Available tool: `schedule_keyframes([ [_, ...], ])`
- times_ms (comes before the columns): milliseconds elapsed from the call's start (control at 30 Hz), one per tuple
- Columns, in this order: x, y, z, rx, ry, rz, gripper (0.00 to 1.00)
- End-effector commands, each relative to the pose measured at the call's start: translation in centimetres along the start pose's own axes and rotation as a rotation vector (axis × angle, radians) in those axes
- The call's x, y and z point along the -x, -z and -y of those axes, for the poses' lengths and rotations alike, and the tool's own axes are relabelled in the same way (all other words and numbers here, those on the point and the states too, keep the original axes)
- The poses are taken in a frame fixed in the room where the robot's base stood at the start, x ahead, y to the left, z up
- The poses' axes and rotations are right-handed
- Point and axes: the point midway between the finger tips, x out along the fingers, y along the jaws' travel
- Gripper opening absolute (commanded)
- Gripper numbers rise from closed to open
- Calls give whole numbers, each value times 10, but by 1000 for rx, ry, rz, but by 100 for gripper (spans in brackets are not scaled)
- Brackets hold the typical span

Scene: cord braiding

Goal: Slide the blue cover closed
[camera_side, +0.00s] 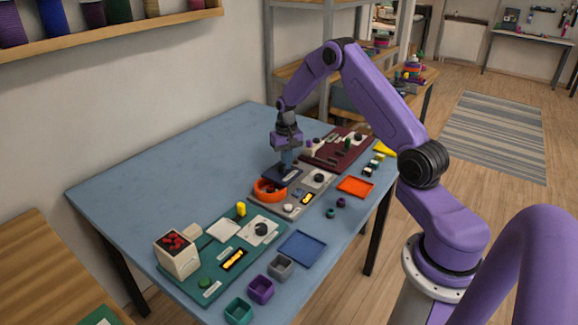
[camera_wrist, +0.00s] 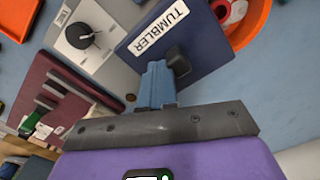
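The blue cover (camera_wrist: 205,48) is a dark navy panel with a white TUMBLER label and a small dark knob (camera_wrist: 180,62). In the side view the cover (camera_side: 274,177) lies on the grey board beside an orange-red round bowl (camera_side: 270,194). My gripper (camera_wrist: 160,72) points down over the cover, and its blue fingers sit together as one block. The fingertips are right beside the knob; whether they touch it I cannot tell. Nothing shows between the fingers. In the side view my gripper (camera_side: 287,163) hides part of the cover.
A grey plate with a black dial (camera_wrist: 82,36) lies beside the cover. A maroon board (camera_side: 345,142) is behind, and a green board (camera_side: 205,268) with a cream box (camera_side: 177,256) is in front. An orange tray (camera_side: 355,187) lies to the right. The table's left part is clear.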

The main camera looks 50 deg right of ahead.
Motion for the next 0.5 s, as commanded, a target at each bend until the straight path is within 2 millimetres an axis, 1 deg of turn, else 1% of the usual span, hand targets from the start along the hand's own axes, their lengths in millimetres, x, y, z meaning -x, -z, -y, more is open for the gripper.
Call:
schedule_keyframes([
  [500,0,-8,14,1,0,1,0],
])
